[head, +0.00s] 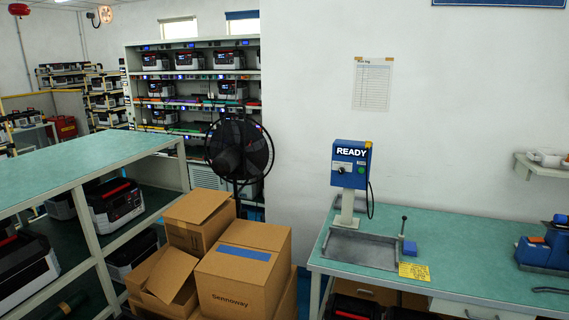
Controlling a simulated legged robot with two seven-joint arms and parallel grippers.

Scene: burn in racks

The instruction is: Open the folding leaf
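I cannot clearly make out a folding leaf in the head view. A teal-topped workbench (480,258) stands at the right. A shallow grey metal tray (362,249) lies on its left end, with a black-knobbed lever (403,234) and a small blue block (409,249) beside it. A yellow label (413,272) is at the bench's front edge. A blue box reading READY (350,165) stands on a pale post behind the tray. Neither of my grippers is in view.
Stacked cardboard boxes (238,280) and a black fan (239,152) stand left of the workbench. A teal-topped shelf unit (85,165) holding several devices fills the left. A tall equipment rack (195,93) is behind. A blue tool (543,247) sits at the bench's right.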

